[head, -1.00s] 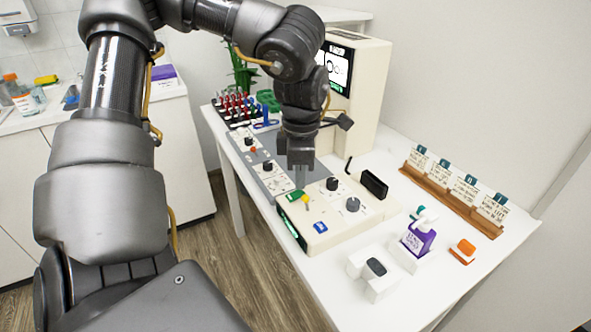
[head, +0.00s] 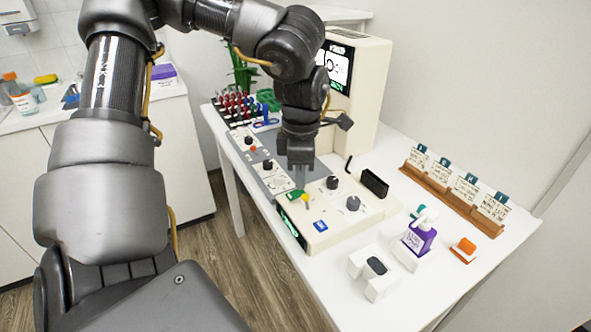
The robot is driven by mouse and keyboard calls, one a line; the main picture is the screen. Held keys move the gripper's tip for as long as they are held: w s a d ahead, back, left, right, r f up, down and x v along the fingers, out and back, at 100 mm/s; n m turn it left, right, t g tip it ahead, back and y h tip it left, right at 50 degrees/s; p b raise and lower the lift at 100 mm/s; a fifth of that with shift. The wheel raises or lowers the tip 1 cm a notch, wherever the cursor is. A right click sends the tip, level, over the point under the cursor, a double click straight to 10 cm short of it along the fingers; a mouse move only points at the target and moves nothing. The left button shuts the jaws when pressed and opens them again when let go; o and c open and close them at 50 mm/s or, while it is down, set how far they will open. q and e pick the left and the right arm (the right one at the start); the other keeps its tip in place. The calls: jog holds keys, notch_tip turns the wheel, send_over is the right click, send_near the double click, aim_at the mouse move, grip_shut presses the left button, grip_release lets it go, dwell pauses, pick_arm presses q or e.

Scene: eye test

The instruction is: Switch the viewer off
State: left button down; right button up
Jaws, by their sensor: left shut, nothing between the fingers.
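The tall cream viewer (head: 366,90) stands at the back of the white table, its screen (head: 339,68) lit with dark figures on white. In front of it is a cream control box (head: 340,215) with dark knobs, a green part (head: 296,194), a yellow knob (head: 305,198), a blue button (head: 320,225) and a lit green display on its front. My left gripper (head: 301,168) is shut and empty, pointing down just behind the green and yellow parts. I cannot tell whether it touches the box. My right gripper is out of view.
A grey panel with knobs (head: 262,165) and a rack of red and blue pieces (head: 238,107) lie left.

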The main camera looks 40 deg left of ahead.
pick_arm(q)
jog(key=shift+f+b, duration=0.65)
jog(key=shift+f, duration=0.15)
jog(key=shift+r, duration=0.15)
jog(key=shift+r+p, duration=2.6)
jog(key=shift+r, duration=0.85)
jog(key=shift+f, duration=0.1)
